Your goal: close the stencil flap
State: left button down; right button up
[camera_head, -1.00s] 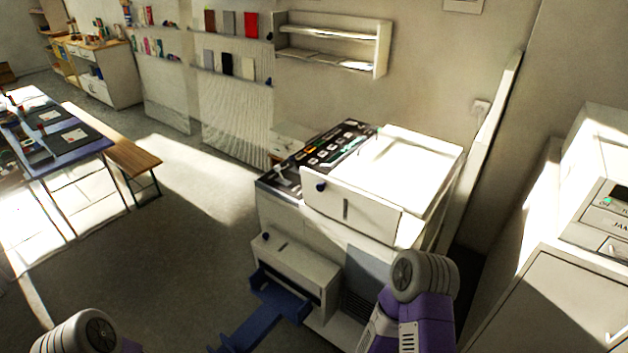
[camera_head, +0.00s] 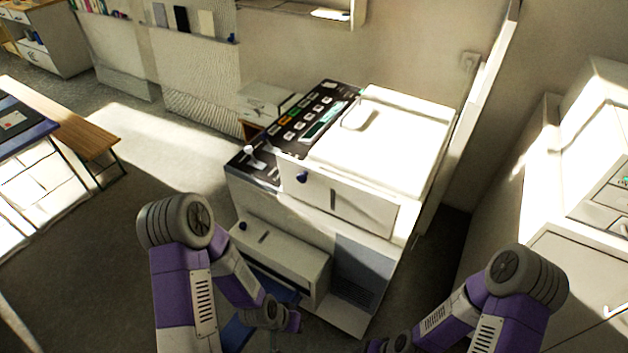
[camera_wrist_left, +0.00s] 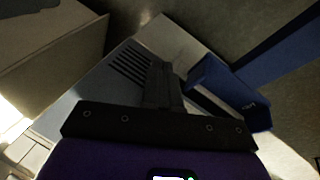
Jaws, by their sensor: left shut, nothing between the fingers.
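The white duplicator (camera_head: 375,258) stands in the middle of the head view. My left gripper (camera_wrist_left: 160,72) is shut and empty in the left wrist view, low in front of the machine and apart from the flap panel. My right arm enters at lower right; its gripper is out of frame.
A blue tray (camera_wrist_left: 232,90) projects low from the machine's front, close to my left gripper. A dark control panel (camera_head: 305,122) lines the machine's top left. A white cabinet (camera_head: 585,262) stands at right. Open floor (camera_head: 120,165) lies at left.

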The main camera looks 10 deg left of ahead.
pick_arm(q)
jog(key=w+a+r+m+t+b, duration=0.1)
jog(key=w+a+r+m+t, duration=0.15)
jog(key=w+r+m, duration=0.4)
jog(key=w+a+r+m+t+b, duration=0.1)
jog(key=a+r+m+t, duration=0.15)
jog(key=r, duration=0.65)
jog(key=w+a+r+m+t+b, duration=0.1)
jog(key=w+r+m+t, duration=0.3)
jog(key=r+m, duration=0.25)
notch_tip(320, 180, up, 12)
jog(key=s+a+m+t+b, duration=0.1)
jog(key=a+m+t+b, duration=0.15)
jog(key=m, duration=0.35)
jog(key=p, duration=0.9)
send_near(301, 180)
jog(key=shift+t+h, duration=0.3)
jog(key=shift+t, duration=0.05)
jog(key=shift+f+x, duration=0.25)
jog(key=shift+x, duration=1.4)
jog(key=shift+f+x, duration=0.25)
jog(key=shift+x, duration=1.35)
jog(key=shift+r, duration=0.1)
